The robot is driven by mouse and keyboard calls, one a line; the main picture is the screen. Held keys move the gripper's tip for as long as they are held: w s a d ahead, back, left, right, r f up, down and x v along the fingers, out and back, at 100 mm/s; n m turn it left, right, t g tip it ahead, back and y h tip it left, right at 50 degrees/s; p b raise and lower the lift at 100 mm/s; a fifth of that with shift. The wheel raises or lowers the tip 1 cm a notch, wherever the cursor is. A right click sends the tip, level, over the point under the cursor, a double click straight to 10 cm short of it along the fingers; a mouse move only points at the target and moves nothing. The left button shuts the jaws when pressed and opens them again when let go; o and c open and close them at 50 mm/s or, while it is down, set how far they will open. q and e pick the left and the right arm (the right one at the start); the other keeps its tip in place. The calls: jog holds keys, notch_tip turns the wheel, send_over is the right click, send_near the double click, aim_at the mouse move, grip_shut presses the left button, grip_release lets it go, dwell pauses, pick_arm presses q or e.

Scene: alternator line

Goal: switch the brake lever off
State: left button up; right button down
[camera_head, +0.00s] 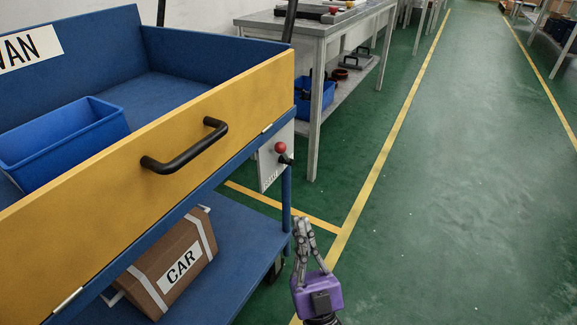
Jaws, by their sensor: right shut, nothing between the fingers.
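The brake lever (281,149) has a red ball knob and a dark base. It sits on a pale plate (270,172) at the right end of the blue cart (200,153), below the yellow front panel. Small lettering on the plate is partly readable at most. My right gripper (301,222), with a purple body and grey fingers, is below and slightly right of the lever, apart from it. Its fingers point up and are shut with nothing between them. My left gripper is not in view.
The yellow panel (190,110) carries a black handle (186,146). A blue bin (62,140) is in the cart's top, and a CAR box (165,262) is on its lower shelf. A grey workbench (318,45) stands behind. The green floor at right is clear.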

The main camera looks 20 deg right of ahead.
aim_at(284, 154)
jog(key=w+f+b+x, duration=0.2)
jog(key=x, duration=1)
jog(key=shift+w+d+r, duration=0.15)
jog(key=shift+w+r, duration=0.15)
jog(key=shift+w, duration=0.05)
jog(key=shift+r, duration=0.1)
jog(key=shift+w+d+r+m+g+h+p, duration=0.15)
jog(key=shift+r+m+g+h+p, duration=0.2)
jog(key=shift+m+h+p, duration=0.45)
